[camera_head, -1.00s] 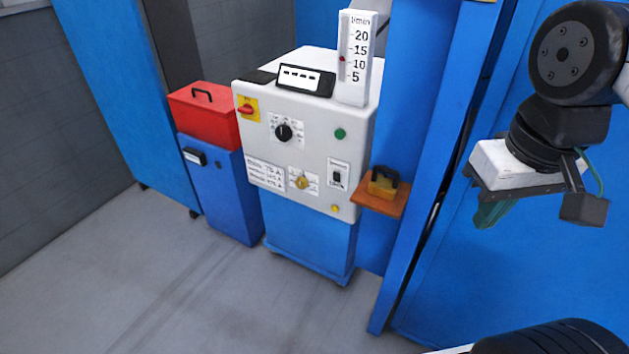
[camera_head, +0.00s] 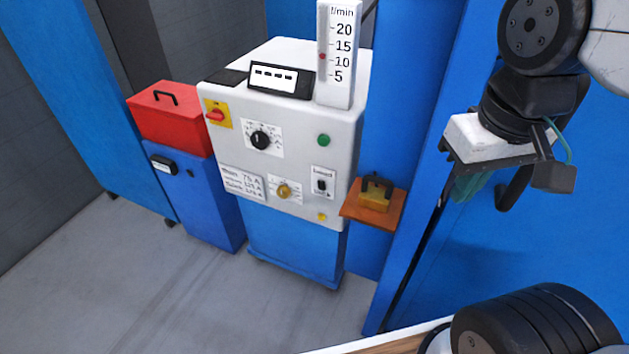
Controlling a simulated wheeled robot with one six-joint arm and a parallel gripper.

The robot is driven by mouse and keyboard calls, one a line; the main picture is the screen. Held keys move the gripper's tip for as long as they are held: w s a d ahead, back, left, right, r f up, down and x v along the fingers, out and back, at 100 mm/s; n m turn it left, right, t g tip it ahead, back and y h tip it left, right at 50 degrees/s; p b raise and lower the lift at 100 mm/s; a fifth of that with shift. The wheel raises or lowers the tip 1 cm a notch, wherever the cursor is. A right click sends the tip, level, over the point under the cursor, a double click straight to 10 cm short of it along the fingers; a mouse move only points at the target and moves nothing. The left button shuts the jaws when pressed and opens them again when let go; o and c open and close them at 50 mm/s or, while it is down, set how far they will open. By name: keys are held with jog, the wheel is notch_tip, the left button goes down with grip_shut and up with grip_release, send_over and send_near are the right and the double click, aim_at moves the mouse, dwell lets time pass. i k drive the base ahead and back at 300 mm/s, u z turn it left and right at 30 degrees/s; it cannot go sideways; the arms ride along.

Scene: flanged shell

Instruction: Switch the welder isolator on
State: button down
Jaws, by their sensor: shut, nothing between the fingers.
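The welder (camera_head: 290,165) is a white box with a control panel on a blue base, in the middle of the head view. Its isolator (camera_head: 215,114) is a red rotary handle on a yellow plate, at the panel's upper left. The handle looks roughly level with a slight tilt; its markings are too small to read. My gripper (camera_head: 462,188) hangs at the upper right, well apart from the welder and to the right of it. It is shut with nothing held. Its fingers are partly hidden under its white body.
The panel also has a black knob (camera_head: 260,140), a yellow knob (camera_head: 284,191), a green button (camera_head: 323,140) and a black switch (camera_head: 321,186). A flow gauge (camera_head: 337,60) stands on top. A wooden shelf (camera_head: 388,217) juts out right of the panel. A red box (camera_head: 170,125) sits left. Floor in front is clear.

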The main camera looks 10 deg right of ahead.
aim_at(216, 114)
jog(key=u, duration=0.45)
jog(key=k, duration=0.6)
jog(key=u, duration=0.95)
jog(key=i, duration=0.75)
jog(key=z, duration=0.45)
jog(key=i, duration=0.85)
jog(key=z, duration=0.65)
